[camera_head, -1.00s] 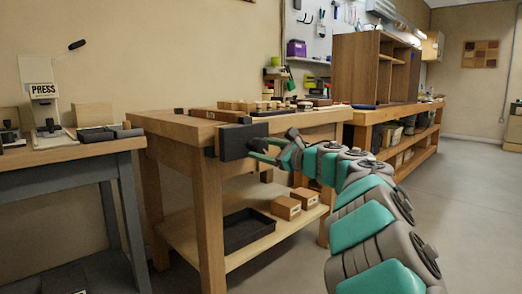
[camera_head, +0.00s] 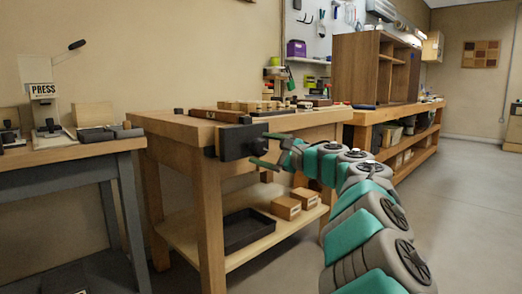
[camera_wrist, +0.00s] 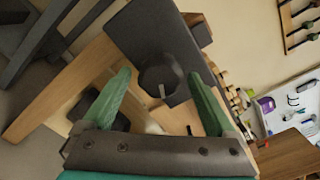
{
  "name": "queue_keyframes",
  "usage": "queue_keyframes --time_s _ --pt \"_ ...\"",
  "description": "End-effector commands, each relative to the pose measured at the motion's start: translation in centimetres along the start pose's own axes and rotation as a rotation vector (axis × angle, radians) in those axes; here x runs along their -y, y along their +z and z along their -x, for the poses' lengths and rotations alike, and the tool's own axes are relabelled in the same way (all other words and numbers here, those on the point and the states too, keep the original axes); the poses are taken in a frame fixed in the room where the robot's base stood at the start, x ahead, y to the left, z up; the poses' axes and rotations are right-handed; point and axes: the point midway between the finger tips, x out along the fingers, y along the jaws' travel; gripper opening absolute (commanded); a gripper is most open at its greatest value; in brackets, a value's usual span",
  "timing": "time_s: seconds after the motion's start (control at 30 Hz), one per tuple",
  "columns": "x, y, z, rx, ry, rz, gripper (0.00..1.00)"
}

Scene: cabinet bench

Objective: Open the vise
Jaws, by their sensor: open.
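The vise (camera_head: 236,142) is a dark grey block on the near end of the wooden workbench. In the wrist view its broad dark front plate (camera_wrist: 140,40) fills the upper middle, and a round dark hub (camera_wrist: 158,76) with a small pale mark below it sticks out towards me. My gripper (camera_head: 268,150) is at the vise's right side in the head view. In the wrist view the green fingers of my gripper (camera_wrist: 163,85) are spread on either side of the hub. They look empty; I cannot tell whether they touch it.
The workbench (camera_head: 180,125) carries several wooden blocks on top. Its lower shelf holds a black tray (camera_head: 248,230) and two small boxes (camera_head: 287,207). A grey table with a press (camera_head: 45,100) stands at left. A brown cabinet (camera_head: 358,68) stands behind. Floor at right is clear.

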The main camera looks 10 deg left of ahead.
Motion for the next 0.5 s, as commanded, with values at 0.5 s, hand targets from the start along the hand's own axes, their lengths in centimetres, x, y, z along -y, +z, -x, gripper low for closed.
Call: queue_keyframes --time_s 0.5 --pt "0.0 0.0 1.9 -0.001 0.0 -0.001 0.91"
